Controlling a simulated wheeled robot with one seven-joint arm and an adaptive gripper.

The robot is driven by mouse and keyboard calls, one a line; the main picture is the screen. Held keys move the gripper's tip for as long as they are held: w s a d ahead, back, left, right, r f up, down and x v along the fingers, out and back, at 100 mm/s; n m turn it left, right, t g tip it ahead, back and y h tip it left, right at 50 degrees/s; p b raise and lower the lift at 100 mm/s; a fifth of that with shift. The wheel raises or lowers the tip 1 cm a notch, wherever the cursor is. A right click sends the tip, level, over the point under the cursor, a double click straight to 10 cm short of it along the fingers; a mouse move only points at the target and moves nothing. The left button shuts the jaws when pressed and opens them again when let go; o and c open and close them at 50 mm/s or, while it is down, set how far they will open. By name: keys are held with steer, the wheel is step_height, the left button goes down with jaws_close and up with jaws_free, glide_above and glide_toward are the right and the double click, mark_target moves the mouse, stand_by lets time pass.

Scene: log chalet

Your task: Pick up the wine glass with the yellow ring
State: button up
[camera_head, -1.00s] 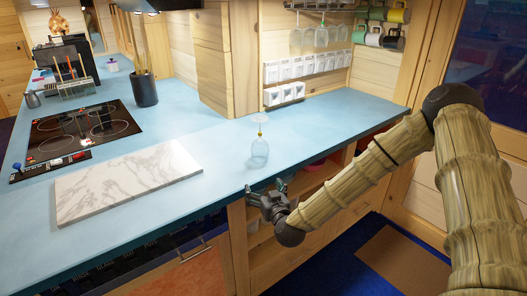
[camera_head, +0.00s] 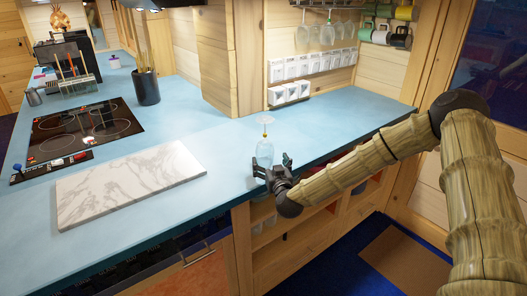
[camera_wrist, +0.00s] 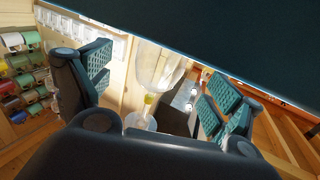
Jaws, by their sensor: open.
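The clear wine glass (camera_head: 264,153) stands upside down near the front edge of the blue counter, its bowl on the counter and its foot at the top. In the wrist view the glass (camera_wrist: 160,68) shows between my two open, padded fingers (camera_wrist: 158,84), apart from both pads. I cannot tell how deep it is between them.
A white marble board (camera_head: 130,182) lies left of the glass on the blue counter (camera_head: 335,118). Behind it are a black hob (camera_head: 85,130) and a dark utensil pot (camera_head: 146,88). White boxes (camera_head: 290,92) stand at the back wall beneath hanging glasses (camera_head: 322,37). Counter around the glass is clear.

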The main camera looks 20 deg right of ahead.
mark_target(268, 157)
steer(key=shift+w+r, duration=0.2)
steer(key=shift+w, duration=0.2)
steer(key=w+p, duration=0.1)
steer(key=w, duration=0.2)
steer(key=shift+d+f+p, duration=0.1)
steer(key=shift+p, duration=0.2)
steer(key=shift+w, duration=0.45)
steer(key=c, duration=0.9)
